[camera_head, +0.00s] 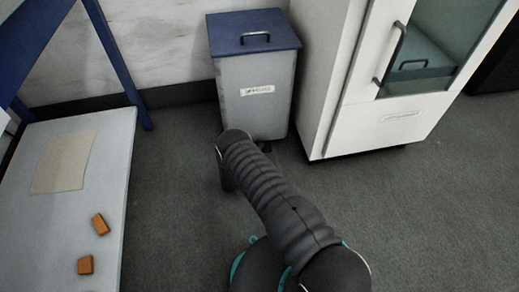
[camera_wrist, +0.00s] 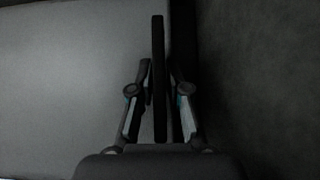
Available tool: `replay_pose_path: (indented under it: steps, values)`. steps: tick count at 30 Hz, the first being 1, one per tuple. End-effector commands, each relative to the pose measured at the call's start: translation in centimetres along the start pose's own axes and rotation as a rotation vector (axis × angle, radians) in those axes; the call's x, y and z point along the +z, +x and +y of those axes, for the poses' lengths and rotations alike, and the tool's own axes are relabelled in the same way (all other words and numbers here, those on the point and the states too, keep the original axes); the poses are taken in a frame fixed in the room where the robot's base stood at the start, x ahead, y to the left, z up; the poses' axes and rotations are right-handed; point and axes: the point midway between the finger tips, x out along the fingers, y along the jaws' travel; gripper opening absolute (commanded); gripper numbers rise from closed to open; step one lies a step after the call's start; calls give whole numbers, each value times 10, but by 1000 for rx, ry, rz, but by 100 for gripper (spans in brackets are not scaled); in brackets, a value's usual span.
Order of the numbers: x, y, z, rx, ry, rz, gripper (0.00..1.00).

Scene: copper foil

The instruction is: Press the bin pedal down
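The bin (camera_head: 254,90), grey with a blue lid, stands upright against the back wall, its lid down. A small dark piece at its foot (camera_head: 266,147), partly behind my arm, may be the pedal. My arm reaches toward the bin's lower front and hides my fingertips in the head view. In the wrist view my gripper (camera_wrist: 160,75) has its two fingers close together, one on each side of a long black bar (camera_wrist: 158,40). The bar may be the pedal. I cannot tell whether the fingers touch it.
A white cabinet (camera_head: 355,110) with a glass door stands right of the bin. The grey floor (camera_head: 420,220) at right is clear.

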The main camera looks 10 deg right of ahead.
Motion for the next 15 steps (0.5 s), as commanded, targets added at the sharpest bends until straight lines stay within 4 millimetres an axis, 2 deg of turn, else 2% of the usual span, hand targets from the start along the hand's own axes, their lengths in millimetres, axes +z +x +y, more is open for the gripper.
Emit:
replay_pose_path:
  steps: [9, 15]
  values:
    - [0, 0, -1, 0, 0, 0, 0]
    - [0, 0, -13, -3, -1, 0, 0]
